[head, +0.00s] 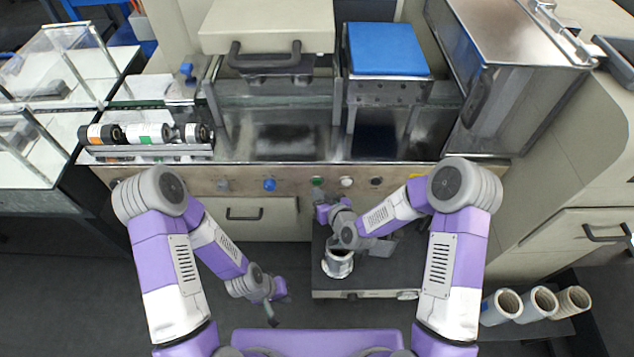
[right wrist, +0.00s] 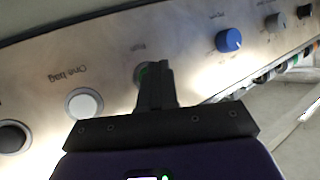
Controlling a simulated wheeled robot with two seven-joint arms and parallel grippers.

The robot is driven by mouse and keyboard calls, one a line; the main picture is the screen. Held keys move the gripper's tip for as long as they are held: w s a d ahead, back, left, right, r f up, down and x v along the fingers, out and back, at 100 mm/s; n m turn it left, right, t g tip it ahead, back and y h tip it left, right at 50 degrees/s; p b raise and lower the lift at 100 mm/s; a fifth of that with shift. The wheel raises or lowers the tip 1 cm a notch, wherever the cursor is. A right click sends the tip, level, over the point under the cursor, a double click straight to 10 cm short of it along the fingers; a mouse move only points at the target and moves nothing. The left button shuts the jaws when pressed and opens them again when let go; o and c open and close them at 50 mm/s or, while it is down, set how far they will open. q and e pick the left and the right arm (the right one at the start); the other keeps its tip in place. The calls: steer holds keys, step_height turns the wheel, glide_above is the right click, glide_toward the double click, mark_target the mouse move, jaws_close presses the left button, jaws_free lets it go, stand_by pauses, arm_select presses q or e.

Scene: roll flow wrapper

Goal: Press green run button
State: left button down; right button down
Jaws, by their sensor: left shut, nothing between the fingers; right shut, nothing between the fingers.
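The green run button (right wrist: 143,72) is on the metal control panel (right wrist: 185,65), seen in the right wrist view mostly hidden behind my right fingertips. It also shows as a small green spot in the head view (head: 317,181). My right gripper (right wrist: 158,68) is shut and empty, its fingertips at the button and slightly overlapping it in view. I cannot tell whether they touch it. In the head view the right gripper (head: 320,200) is just below the panel. My left gripper (head: 272,318) is shut and empty, low over the floor, well away from the panel.
Beside the green button are a white button (right wrist: 83,103) labelled "One bag", a black one (right wrist: 13,137) and a blue knob (right wrist: 229,40). A small platform with a metal cup (head: 338,264) stands under my right forearm. Several rolls (head: 540,302) stand at lower right.

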steer(key=shift+w, duration=0.1)
stand_by(0.4)
steer(key=shift+w+b, duration=0.3)
steer(key=shift+w, duration=0.45)
stand_by(0.6)
stand_by(0.3)
steer(key=shift+s+b, duration=0.4)
steer(key=shift+s, duration=0.45)
steer(key=s+b, duration=0.1)
steer(key=s, duration=0.4)
stand_by(0.8)
